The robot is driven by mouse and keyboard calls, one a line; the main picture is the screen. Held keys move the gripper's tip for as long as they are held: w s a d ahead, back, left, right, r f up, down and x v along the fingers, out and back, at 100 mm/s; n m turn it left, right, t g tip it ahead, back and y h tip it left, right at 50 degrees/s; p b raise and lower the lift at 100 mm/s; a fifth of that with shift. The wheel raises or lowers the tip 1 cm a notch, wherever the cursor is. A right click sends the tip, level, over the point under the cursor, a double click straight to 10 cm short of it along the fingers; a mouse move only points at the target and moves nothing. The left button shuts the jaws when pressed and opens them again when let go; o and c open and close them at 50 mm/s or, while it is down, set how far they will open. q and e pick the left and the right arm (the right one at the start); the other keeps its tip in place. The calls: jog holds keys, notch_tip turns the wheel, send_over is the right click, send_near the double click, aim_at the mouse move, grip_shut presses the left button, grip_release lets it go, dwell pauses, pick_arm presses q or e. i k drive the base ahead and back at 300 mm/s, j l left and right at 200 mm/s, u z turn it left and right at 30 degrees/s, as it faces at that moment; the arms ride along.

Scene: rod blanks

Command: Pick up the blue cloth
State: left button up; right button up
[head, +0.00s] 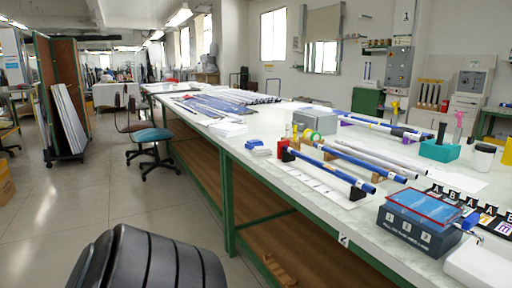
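A small blue-and-white folded item (254,143) lies on the long table, left of the red rod holder; it may be the blue cloth, but it is too small to be sure. A second small blue-and-white piece (261,151) lies right beside it. Neither of my grippers is in view, so nothing shows of whether they are open or hold anything.
The long green-framed table (300,205) runs away from me. Blue and grey rods (372,163) rest on holders near a grey box (314,122). A blue-topped case (424,212) stands at the near right. A teal chair (153,136) stands on open floor at left.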

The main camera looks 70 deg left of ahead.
aim_at(250, 145)
jog(key=u, duration=2.25)
